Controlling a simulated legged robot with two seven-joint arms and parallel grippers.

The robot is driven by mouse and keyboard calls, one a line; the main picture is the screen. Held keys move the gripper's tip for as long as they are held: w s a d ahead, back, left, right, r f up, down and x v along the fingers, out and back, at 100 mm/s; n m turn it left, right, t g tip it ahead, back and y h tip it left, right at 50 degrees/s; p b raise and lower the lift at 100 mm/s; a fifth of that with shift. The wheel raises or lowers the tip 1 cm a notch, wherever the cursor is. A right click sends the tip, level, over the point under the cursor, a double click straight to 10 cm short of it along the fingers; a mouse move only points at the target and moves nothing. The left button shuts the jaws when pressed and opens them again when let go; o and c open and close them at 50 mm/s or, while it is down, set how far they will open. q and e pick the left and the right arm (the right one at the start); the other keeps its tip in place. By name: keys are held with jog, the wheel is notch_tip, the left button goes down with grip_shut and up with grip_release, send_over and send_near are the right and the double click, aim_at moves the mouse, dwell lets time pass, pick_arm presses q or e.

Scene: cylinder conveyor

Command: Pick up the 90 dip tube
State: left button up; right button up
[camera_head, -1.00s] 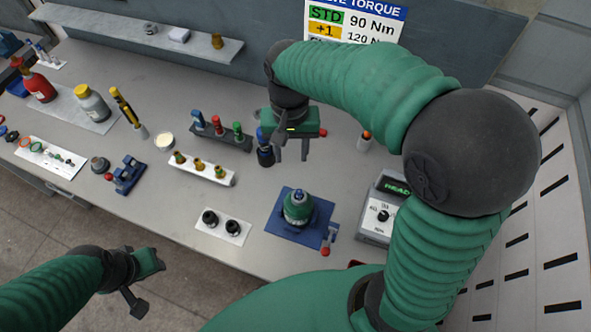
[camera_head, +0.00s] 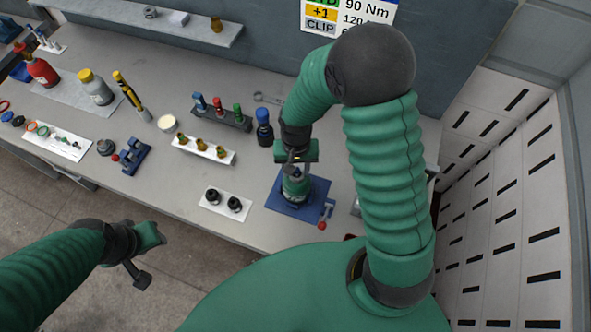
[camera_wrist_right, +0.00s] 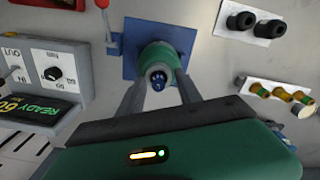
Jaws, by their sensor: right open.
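I cannot tell which piece is the 90 dip tube; no marking on a tube is readable. My right gripper (camera_head: 297,165) is open, directly over the green cylinder (camera_head: 296,190) on the blue plate (camera_head: 315,206). In the right wrist view the open fingers (camera_wrist_right: 162,80) reach down on either side of the cylinder's blue-tipped top (camera_wrist_right: 158,78), with nothing visibly clamped. Part of the cylinder's top is hidden by the gripper in the head view. My left gripper (camera_head: 143,257) hangs off the bench's front edge; its finger gap is unclear.
A white holder with brass fittings (camera_head: 202,145), a rack of coloured-top tools (camera_head: 220,112) and a blue-topped tool (camera_head: 264,128) stand left of the cylinder. A red-ended lever (camera_head: 325,215) sits beside the plate. A READY meter (camera_wrist_right: 40,85) is close by.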

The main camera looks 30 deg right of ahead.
jog(key=shift+w+d+f, duration=0.2)
jog(key=shift+d+f, duration=0.05)
jog(key=shift+d, duration=0.1)
jog(key=c, duration=0.6)
grip_shut()
jog(key=shift+s, duration=0.1)
jog(key=shift+a+r, duration=0.15)
jog(key=shift+a, duration=0.05)
